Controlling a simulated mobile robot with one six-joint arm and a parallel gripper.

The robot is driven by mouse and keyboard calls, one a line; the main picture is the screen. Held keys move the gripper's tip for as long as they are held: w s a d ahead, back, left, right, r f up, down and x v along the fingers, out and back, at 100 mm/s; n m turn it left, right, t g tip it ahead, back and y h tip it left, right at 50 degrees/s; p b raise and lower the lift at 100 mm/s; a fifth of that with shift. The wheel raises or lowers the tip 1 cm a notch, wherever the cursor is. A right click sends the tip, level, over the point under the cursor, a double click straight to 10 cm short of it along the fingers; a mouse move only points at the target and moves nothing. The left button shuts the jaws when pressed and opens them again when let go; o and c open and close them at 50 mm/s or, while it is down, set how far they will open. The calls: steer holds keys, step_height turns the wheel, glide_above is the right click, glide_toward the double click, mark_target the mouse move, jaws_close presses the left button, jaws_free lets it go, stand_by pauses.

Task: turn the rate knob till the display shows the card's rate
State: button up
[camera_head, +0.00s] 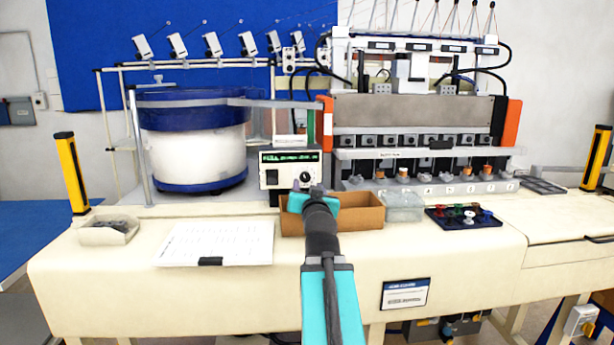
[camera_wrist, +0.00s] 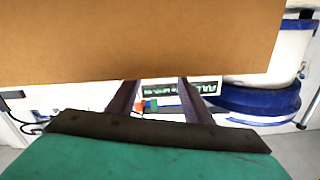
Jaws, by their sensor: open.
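The feeder's control box (camera_head: 270,181) stands right of the bowl feeder, with a lit green display (camera_head: 288,157) whose digits are too small to read. The round rate knob (camera_head: 306,177) is below the display's right part, just above my gripper. My gripper (camera_head: 305,188) is in front of the box's lower part. In the wrist view, which looks upside down, my gripper (camera_wrist: 160,90) has its two dark fingers apart, with the display (camera_wrist: 168,88) beyond them and no held thing visible. A small white card (camera_head: 290,141) sits above the box; its text is unreadable.
A cardboard bin (camera_head: 362,216) lies under my gripper and fills the top of the wrist view (camera_wrist: 140,40). The white and blue bowl feeder (camera_head: 195,150) stands left. A printed sheet (camera_head: 200,245) and a clear tray (camera_head: 402,206) lie on the bench.

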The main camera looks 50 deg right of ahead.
mark_target(306, 179)
steer(key=shift+w+d+r+p, duration=0.1)
steer(key=shift+w+d+p, duration=0.35)
steer(key=shift+p, duration=2.2)
steer(key=shift+x, duration=2.7)
steer(key=c, duration=1.1)
steer(key=shift+o, duration=0.2)
